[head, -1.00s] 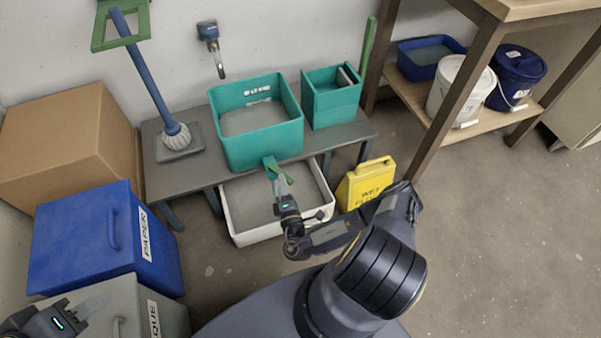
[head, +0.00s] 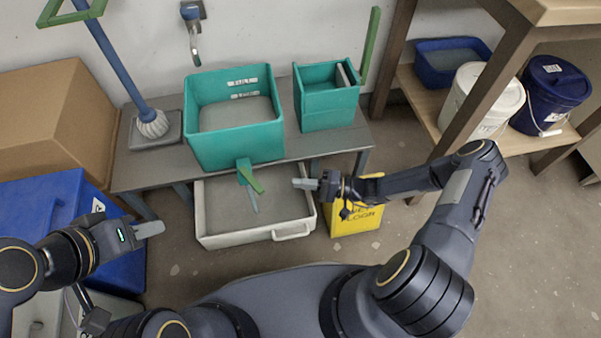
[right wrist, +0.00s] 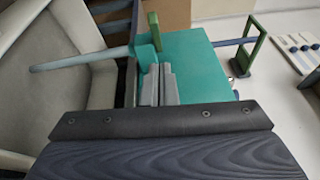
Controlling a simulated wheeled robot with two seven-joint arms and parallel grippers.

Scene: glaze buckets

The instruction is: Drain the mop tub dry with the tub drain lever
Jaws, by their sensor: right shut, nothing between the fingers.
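The teal tub (head: 235,146) stands on the grey bench, with a grey surface inside. A teal spout (head: 243,165) on its front carries the green lever (head: 256,182), slanting down to the right. The lever also shows in the right wrist view (right wrist: 153,30). A thin blue-grey stream (head: 252,200) runs from the spout into the white tray (head: 240,240) below; it shows in the right wrist view too (right wrist: 75,61). My right gripper (head: 297,183) is shut and empty, right of the lever and apart from it. My left gripper (head: 157,229) is at lower left; its opening is unclear.
A smaller teal box (head: 328,117) stands right of the tub. A mop (head: 150,122) stands on the bench left of the tub. A yellow sign (head: 352,222) is under my right forearm. Blue (head: 40,220) and cardboard boxes crowd the left. Open floor lies at right.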

